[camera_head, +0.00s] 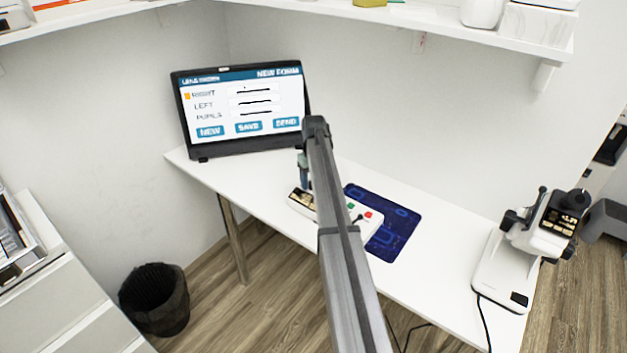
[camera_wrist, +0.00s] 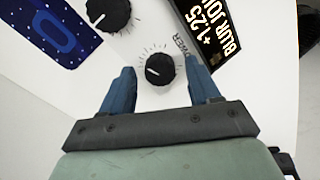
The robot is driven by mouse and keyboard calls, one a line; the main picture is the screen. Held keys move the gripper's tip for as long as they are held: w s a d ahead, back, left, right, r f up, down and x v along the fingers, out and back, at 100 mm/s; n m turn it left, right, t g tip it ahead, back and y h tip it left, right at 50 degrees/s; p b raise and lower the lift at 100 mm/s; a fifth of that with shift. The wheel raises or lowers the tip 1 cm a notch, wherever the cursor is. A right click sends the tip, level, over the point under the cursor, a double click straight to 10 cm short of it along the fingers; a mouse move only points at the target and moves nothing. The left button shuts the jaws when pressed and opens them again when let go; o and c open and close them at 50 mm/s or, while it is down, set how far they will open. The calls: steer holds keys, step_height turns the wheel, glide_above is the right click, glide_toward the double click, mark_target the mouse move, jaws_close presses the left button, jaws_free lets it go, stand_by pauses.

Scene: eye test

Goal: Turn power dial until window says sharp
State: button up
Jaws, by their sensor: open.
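The power dial (camera_wrist: 163,69) is a round black knob with a white pointer mark and printed ticks around it, on a white control box (camera_wrist: 235,105). The word POWER is printed beside it. The lit window (camera_wrist: 212,30) reads +1.25 and BLUR, with more letters partly cut off. My gripper (camera_wrist: 158,65) is open, its two blue fingers on either side of the power dial; I cannot tell whether they touch it. In the head view, my gripper (camera_head: 303,168) is over the left end of the control box (camera_head: 338,208), and my arm hides the dials.
A second black dial (camera_wrist: 108,14) sits near the power dial. A blue mat (camera_head: 400,228) lies beside the box. A laptop (camera_head: 240,108) showing a form stands at the back left, and a white instrument (camera_head: 508,270) stands at the right. A shelf (camera_head: 440,28) runs above.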

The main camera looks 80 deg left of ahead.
steer(key=shift+f, duration=0.1)
steer(key=c, duration=1)
steer(key=shift+m, duration=2.8)
steer(key=shift+c, duration=0.2)
steer(key=o, duration=1)
steer(key=shift+o, duration=0.2)
step_height(320, 180, up, 14)
